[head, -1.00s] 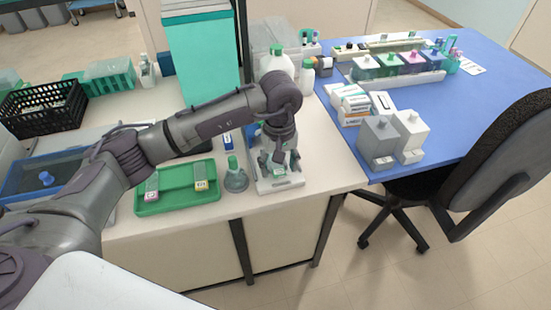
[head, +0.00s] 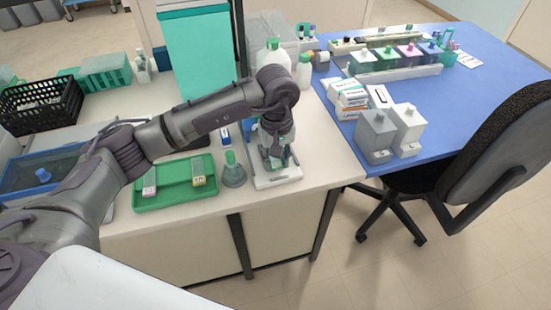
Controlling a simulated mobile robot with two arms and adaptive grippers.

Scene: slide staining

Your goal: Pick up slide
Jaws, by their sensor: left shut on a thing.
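My left gripper (head: 277,165) points down over a small white stand (head: 291,177) near the bench's front edge. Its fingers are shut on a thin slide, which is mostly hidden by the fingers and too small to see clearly. I cannot tell whether the slide still touches the stand. My right gripper is not in view.
A grey flask with a green top (head: 232,172) stands close left of the gripper. White bottles (head: 272,56) stand behind my arm. Grey and white dispensers (head: 375,133) stand on the blue table to the right, behind a black chair (head: 500,150).

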